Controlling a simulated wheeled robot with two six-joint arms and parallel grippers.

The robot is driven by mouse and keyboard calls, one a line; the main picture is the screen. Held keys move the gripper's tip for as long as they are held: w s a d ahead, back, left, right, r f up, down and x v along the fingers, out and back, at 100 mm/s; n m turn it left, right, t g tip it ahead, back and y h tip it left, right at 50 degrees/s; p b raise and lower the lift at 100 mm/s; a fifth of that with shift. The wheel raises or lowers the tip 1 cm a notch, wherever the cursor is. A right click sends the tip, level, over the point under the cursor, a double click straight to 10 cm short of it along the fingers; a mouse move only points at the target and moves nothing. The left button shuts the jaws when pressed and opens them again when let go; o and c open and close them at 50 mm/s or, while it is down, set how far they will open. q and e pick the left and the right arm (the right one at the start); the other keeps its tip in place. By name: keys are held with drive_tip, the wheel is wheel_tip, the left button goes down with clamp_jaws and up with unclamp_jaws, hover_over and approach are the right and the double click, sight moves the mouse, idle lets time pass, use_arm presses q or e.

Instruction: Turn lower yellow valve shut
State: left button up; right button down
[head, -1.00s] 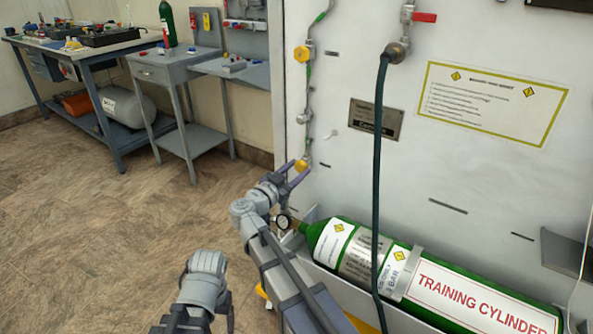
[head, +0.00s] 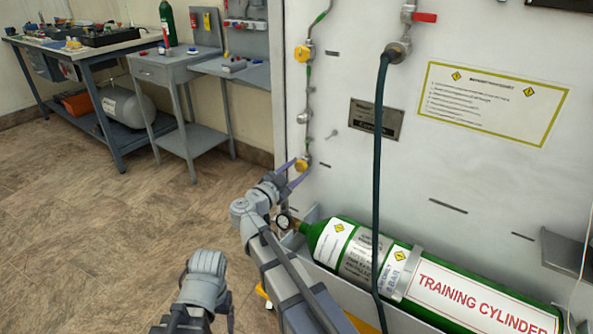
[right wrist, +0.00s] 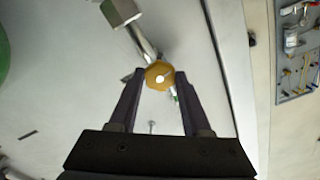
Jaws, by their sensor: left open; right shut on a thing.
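The lower yellow valve (head: 301,165) is a small yellow knob on the thin pipe at the left edge of the white panel. It also shows in the right wrist view (right wrist: 159,75), with a pale centre. My right gripper (head: 296,171) is shut on this knob, one finger on each side; the fingers also show in the right wrist view (right wrist: 160,85). My left gripper (head: 193,322) is open and low at the bottom of the head view, away from the panel, partly cut off by the frame edge.
An upper yellow valve (head: 303,53) sits higher on the same pipe. A green training cylinder (head: 330,240) with a gauge (head: 284,221) lies below. A dark hose (head: 378,180) hangs down the panel (head: 470,180). The floor (head: 120,240) at left is clear.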

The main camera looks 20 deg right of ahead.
drive_tip(key=shift+m, duration=1.6)
drive_tip(key=shift+c, duration=1.8)
unclamp_jaws()
